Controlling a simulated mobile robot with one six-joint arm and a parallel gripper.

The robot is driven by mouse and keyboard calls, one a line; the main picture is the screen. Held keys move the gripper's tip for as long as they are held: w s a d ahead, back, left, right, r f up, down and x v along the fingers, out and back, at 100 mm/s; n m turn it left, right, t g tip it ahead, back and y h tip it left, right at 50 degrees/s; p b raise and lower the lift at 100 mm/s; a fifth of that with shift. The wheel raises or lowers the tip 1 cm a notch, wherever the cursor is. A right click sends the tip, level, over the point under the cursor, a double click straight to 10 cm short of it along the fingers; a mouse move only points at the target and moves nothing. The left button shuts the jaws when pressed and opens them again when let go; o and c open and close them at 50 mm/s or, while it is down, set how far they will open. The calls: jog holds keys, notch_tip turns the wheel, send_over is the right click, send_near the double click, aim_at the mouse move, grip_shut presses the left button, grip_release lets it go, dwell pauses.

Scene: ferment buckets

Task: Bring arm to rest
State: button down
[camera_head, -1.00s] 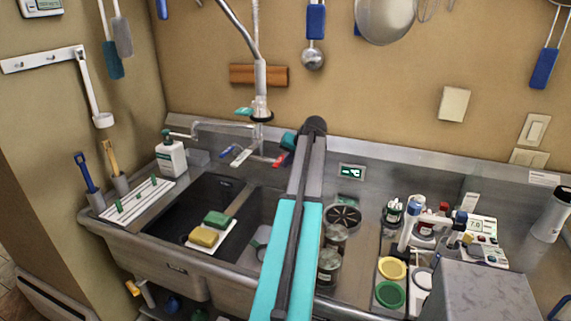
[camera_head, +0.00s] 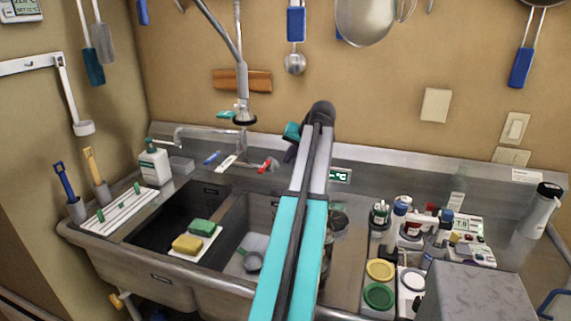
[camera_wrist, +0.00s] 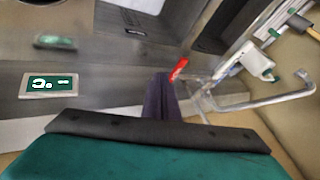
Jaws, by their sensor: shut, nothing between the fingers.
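In the wrist view my gripper (camera_wrist: 165,92) shows as dark fingers close together, with nothing held. A red tap handle (camera_wrist: 179,69) appears just beyond the fingertips; I cannot tell whether they touch. The red handle also shows in the head view (camera_head: 265,166), left of the gripper.
A double sink (camera_head: 180,277) with a yellow sponge (camera_head: 187,244) and a green sponge (camera_head: 202,227) lies left of my arm. A tall faucet (camera_head: 242,90) stands behind it. Bottles and instruments (camera_head: 415,228) crowd the right counter. A small display (camera_head: 340,175) sits near the back wall.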

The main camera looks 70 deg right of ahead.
jog(key=shift+s+a+r, duration=0.2)
jog(key=shift+r, duration=0.15)
jog(key=shift+w, duration=0.1)
dwell(0.3)
